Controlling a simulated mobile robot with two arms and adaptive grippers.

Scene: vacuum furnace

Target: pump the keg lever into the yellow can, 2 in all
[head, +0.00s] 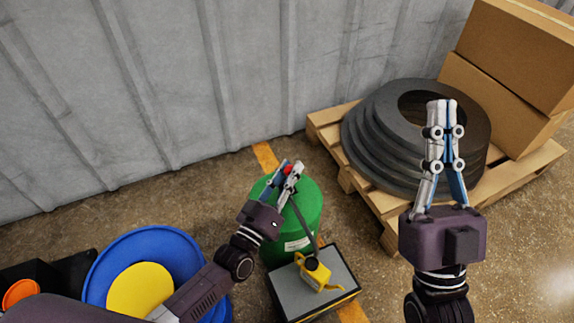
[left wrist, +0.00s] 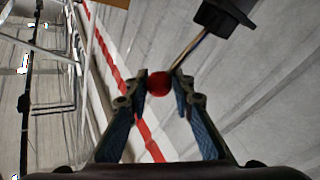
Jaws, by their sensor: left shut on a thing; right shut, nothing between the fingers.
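The green keg (head: 309,200) stands near the wall. The lever's red knob (head: 288,169) is above the keg, between the fingertips of my left gripper (head: 290,167). The left wrist view shows the red knob (left wrist: 159,84) gripped there, with a thin rod (left wrist: 190,52) running close by to a dark block (left wrist: 224,16). A dark spout (head: 303,220) slopes from the keg towards the yellow can (head: 316,271). The can sits upright on a grey-topped stand (head: 288,291) in front of the keg. My right gripper (head: 441,104) is shut, empty and raised at the right.
A wooden pallet (head: 390,237) with stacked black rings (head: 365,145) and cardboard boxes (head: 497,98) stands at the back right. A blue drum (head: 150,242) with a yellow top is at the lower left. A corrugated wall (head: 160,80) closes off the back.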

